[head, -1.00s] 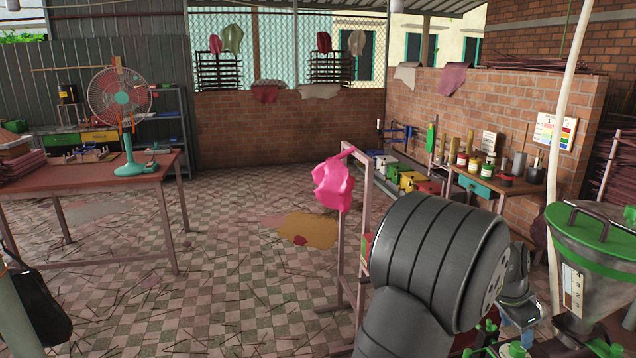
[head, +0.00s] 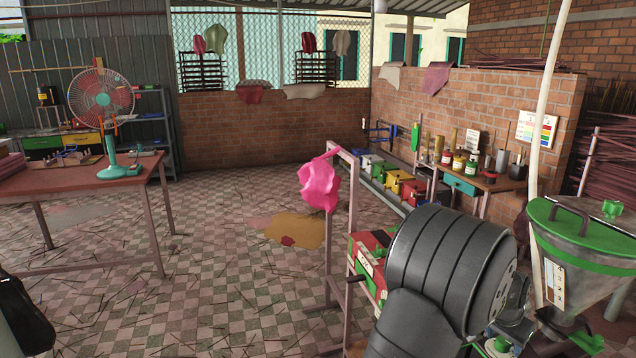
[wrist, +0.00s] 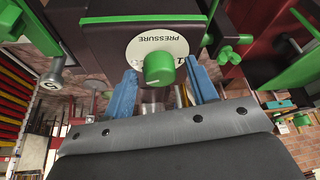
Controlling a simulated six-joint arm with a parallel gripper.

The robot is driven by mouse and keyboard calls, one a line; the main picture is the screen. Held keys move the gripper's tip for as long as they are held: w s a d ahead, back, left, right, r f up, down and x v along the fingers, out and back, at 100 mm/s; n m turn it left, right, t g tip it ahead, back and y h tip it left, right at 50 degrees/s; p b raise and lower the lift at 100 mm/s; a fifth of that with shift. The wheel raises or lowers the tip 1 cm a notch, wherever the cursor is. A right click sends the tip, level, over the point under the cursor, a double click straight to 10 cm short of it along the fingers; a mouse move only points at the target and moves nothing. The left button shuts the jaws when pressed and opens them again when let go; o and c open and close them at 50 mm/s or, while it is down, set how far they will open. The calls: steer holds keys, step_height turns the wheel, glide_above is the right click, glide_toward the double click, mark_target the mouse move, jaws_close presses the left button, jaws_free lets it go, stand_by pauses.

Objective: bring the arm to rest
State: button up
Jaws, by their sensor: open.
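My gripper (wrist: 162,80) shows in the wrist view with its two blue fingers apart. A green knob (wrist: 158,68) on a dark panel with a white dial marked PRESSURE (wrist: 160,42) appears between the fingertips. Gaps show on both sides of the knob, and nothing is gripped. How far the knob is from the fingertips I cannot tell. In the head view my dark grey arm fills the lower right, and the gripper itself is mostly hidden behind it.
A steel hopper with a green lid (head: 585,228) stands right of my arm. A red and green machine (head: 368,262) is just left of it, near a frame holding a pink cloth (head: 320,182). A fan (head: 104,100) stands on the left table (head: 85,180). The checkered floor between is mostly open.

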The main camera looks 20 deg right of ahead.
steer(key=shift+s+n+t+y, duration=0.1)
steer(key=shift+n+t+y, duration=0.25)
steer(key=shift+n, duration=0.85)
steer(key=v, duration=1)
steer(key=shift+r, duration=0.1)
stand_by(0.4)
